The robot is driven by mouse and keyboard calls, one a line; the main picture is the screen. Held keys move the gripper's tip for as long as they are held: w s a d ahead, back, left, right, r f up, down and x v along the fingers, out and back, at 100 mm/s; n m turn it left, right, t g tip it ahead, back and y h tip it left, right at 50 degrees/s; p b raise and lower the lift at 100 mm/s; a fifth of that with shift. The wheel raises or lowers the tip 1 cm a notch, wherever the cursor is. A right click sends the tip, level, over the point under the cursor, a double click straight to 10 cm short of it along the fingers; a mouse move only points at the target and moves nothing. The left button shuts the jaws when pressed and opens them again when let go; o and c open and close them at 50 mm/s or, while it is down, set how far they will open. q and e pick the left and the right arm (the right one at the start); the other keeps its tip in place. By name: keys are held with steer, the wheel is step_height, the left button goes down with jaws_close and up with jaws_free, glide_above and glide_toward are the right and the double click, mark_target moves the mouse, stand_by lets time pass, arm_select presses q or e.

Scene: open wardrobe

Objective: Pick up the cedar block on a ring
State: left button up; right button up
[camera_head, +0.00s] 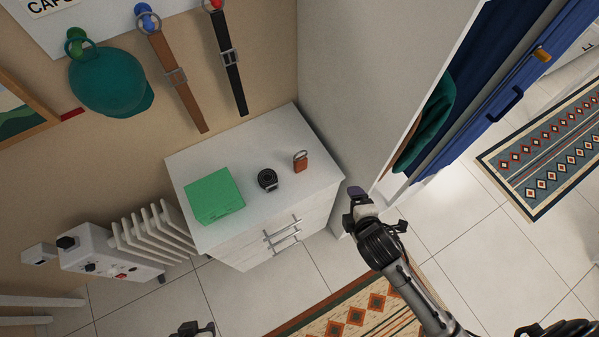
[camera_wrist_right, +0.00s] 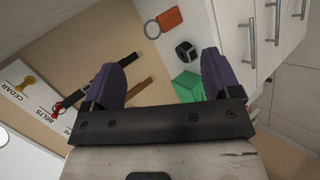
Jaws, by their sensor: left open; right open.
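The cedar block on a ring is a small orange-brown block (camera_head: 300,165) with a metal ring, lying on the white dresser top (camera_head: 235,150) at its right end. In the right wrist view the block (camera_wrist_right: 169,19) lies beyond the fingertips, its ring to the left. My right gripper (camera_head: 355,193) is beside the dresser's front right corner, apart from the block. In its wrist view the purple fingers (camera_wrist_right: 163,70) are spread with nothing held. My left gripper (camera_head: 193,330) shows only partly at the bottom edge, away from the block; it is open.
A coiled dark belt (camera_head: 267,180) and a green box (camera_head: 213,197) sit left of the block. Belts and a teal cap (camera_head: 108,78) hang on the wall. The wardrobe side panel (camera_head: 365,80) rises close to the dresser's right. A radiator (camera_head: 150,235) stands left.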

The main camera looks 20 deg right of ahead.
steer(key=w+f+n+t+b, duration=0.5)
steer(key=w+f+n+b, duration=0.2)
steer(key=f+n+b, duration=0.4)
steer(key=n+t+y+b, duration=0.2)
steer(key=n+y+b, duration=0.2)
steer(key=n+b, duration=0.65)
glide_toward(302, 164)
steer(key=shift+n, duration=0.45)
steer(key=w, duration=0.2)
steer(key=w+b, duration=0.1)
steer(key=w, duration=0.1)
steer(key=w+f, duration=0.1)
steer(key=shift+w+a, duration=0.25)
steer(key=shift+w, duration=0.15)
steer(key=shift+w+a+r+b, duration=0.15)
steer(key=shift+w+b, duration=0.2)
steer(key=shift+w, duration=0.55)
steer(key=shift+w+a+f+b, duration=0.15)
steer(key=shift+w+b, duration=0.2)
steer(key=shift+w, duration=0.5)
steer(key=shift+w+a+r+b, duration=0.2)
steer(key=shift+w+b, duration=0.15)
steer(key=shift+w, duration=0.55)
arm_select(q)
step_height(302, 164, down, 27)
steer(key=shift+s+f, duration=0.15)
steer(key=shift+s, duration=0.2)
arm_select(e)
steer(key=c, duration=1)
